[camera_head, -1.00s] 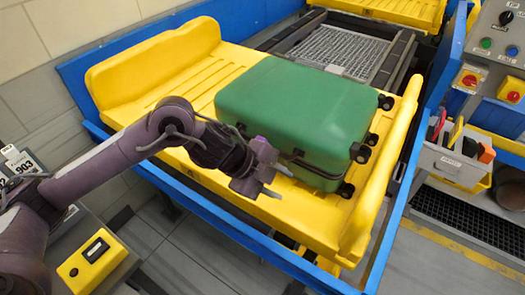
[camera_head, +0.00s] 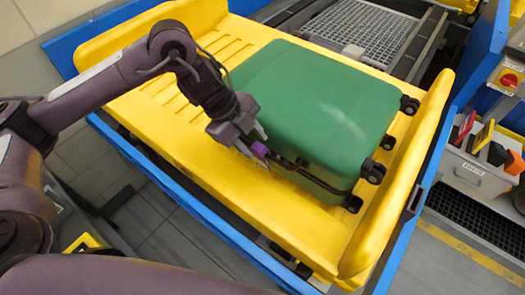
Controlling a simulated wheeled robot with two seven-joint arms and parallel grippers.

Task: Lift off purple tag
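A green suitcase (camera_head: 315,105) lies flat on the yellow tray (camera_head: 180,120). A small purple tag (camera_head: 260,149) shows at the suitcase's near left side, close to its dark handle (camera_head: 292,163). My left gripper (camera_head: 254,143) is at this side, pointing down and right toward the tag. Its grey fingertips stand apart, with the purple tag showing between and just beyond them. I cannot tell whether either finger touches it. The gripper hides part of the suitcase's near left corner. My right gripper is not in view.
Blue rails (camera_head: 215,232) border the tray, and its raised yellow edge (camera_head: 400,190) stands right of the suitcase. A metal mesh conveyor (camera_head: 360,38) lies behind. The tray's left part is clear.

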